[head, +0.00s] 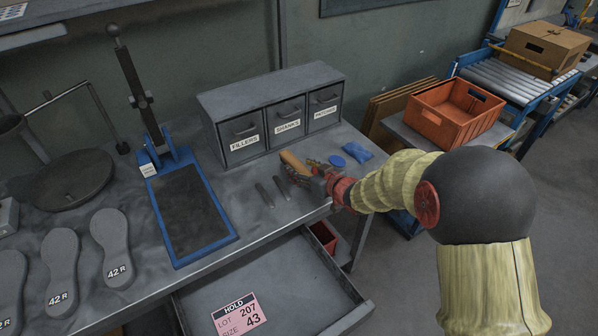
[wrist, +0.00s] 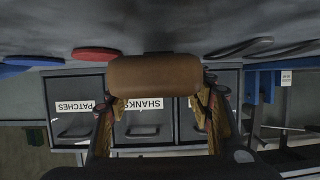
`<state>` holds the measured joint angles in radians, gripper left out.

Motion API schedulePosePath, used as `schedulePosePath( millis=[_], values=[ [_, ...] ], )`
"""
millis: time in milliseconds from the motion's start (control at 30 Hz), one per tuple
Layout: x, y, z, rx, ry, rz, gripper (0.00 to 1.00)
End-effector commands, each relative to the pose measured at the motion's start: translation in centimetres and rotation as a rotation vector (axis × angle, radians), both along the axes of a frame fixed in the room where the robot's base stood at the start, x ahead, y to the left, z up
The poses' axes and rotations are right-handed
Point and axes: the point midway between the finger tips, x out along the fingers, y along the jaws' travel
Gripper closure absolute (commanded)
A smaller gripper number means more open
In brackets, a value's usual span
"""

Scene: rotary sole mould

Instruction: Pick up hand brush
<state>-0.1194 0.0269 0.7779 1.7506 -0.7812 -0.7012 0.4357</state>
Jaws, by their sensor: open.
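The hand brush (head: 293,161) has a tan-brown wooden block and lies on the grey bench in front of the small drawer cabinet. In the wrist view its brown block (wrist: 155,76) spans the space between my fingers. My gripper (head: 308,178) is at the brush, low over the bench. In the wrist view my gripper (wrist: 161,92) is open, with one finger near each end of the block. I cannot tell whether the fingers touch it. The brush's bristles are not clearly seen.
The drawer cabinet (head: 275,115) stands close behind the brush. A blue lid (head: 338,161) and blue packet (head: 358,150) lie to its right. Dark slim tools (head: 264,195) lie nearby. An open drawer (head: 275,290) juts out below the bench. An orange crate (head: 455,112) stands at right.

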Motion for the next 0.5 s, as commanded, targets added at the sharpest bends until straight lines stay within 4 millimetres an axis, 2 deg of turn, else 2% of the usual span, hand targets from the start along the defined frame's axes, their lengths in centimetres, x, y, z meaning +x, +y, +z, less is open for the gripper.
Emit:
schedulePosePath(
  millis=[100, 500],
  values=[
    [0.0, -0.01, 0.09, 0.0, 0.0, 0.0, 0.49],
    [-0.02, -0.03, 0.09, 0.0, 0.0, 0.0, 0.72]
  ],
)
